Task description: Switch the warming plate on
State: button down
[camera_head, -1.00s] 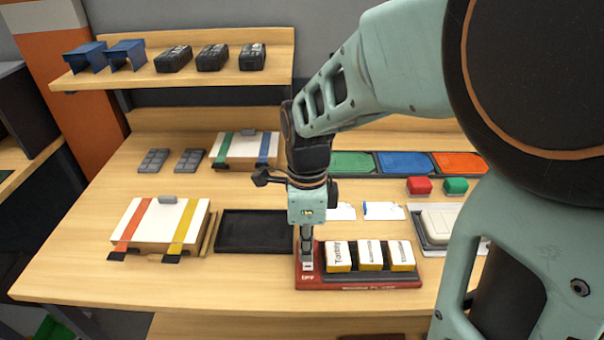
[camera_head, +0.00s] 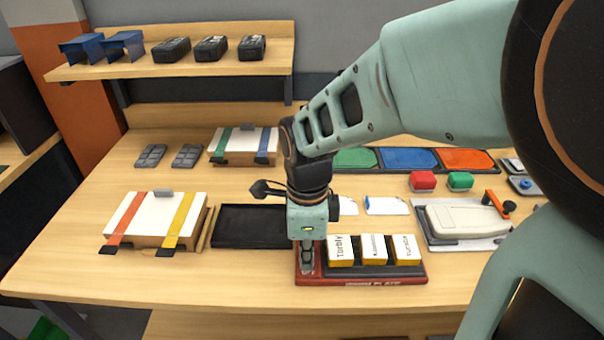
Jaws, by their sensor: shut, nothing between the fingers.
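The warming plate (camera_head: 400,275) is a low red base at the front of the table with a dark top. Three white-and-yellow boxes (camera_head: 373,249) stand in a row on it. My gripper (camera_head: 307,268) is shut and empty, pointing down over the plate's left end. Its fingertips are at or just above the surface there; I cannot tell whether they touch. The switch is hidden behind the fingers, and its position cannot be seen.
A black tray (camera_head: 250,240) lies just left of the plate. A white case with red and yellow straps (camera_head: 155,220) is further left. A white device on a grey tray (camera_head: 425,240) stands at the right. Green, blue and orange bins (camera_head: 410,158) are behind.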

jog(key=shift+w+r, duration=0.15)
jog(key=shift+w, duration=0.15)
jog(key=shift+w+r+p, duration=0.2)
jog(key=shift+w+p, duration=0.2)
jog(key=shift+w, duration=0.2)
jog(key=shift+r, duration=0.15)
